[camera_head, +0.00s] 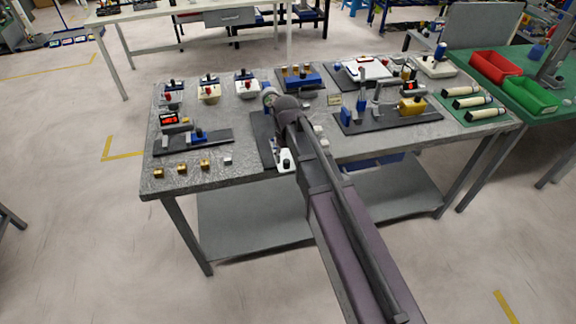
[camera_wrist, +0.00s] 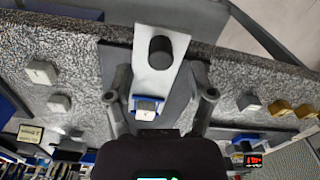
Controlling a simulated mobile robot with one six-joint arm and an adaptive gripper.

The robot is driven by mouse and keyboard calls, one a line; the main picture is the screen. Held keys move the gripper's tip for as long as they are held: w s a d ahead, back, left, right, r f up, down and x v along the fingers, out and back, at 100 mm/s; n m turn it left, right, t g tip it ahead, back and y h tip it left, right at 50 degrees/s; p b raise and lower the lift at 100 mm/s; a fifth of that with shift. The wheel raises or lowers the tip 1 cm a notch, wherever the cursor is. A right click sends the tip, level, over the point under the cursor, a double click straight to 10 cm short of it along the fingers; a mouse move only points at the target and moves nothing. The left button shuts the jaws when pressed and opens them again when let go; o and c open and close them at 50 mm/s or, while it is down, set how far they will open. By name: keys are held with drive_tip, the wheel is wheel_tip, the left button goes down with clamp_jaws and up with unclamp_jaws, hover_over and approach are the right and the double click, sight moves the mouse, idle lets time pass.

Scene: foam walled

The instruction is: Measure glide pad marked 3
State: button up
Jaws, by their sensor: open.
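Small pale blocks that may be glide pads sit on the table: two (camera_wrist: 40,72) (camera_wrist: 58,103) at the left of the wrist view, and a greyer one (camera_wrist: 248,102) at the right. In the head view they appear right of my arm (camera_head: 318,128) and at left front (camera_head: 228,160). I cannot read a 3 on any of them. A white device with a black knob (camera_wrist: 160,50) stands on a dark mat; in the head view it is at the front edge (camera_head: 286,161). A blue part with a white face (camera_wrist: 148,106) lies between my open gripper's fingers (camera_wrist: 160,97), apart from both. My forearm hides the fingers in the head view.
Brass blocks (camera_head: 182,168) sit at the front left. A unit with red digits (camera_head: 170,120) stands behind them. A dark board with fixtures (camera_head: 388,120) is to the right. Red (camera_head: 495,66) and green (camera_head: 528,95) bins are on the right table.

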drive_tip(key=shift+f+b, duration=1.1)
drive_tip(key=shift+f, duration=0.25)
drive_tip(key=c, duration=1)
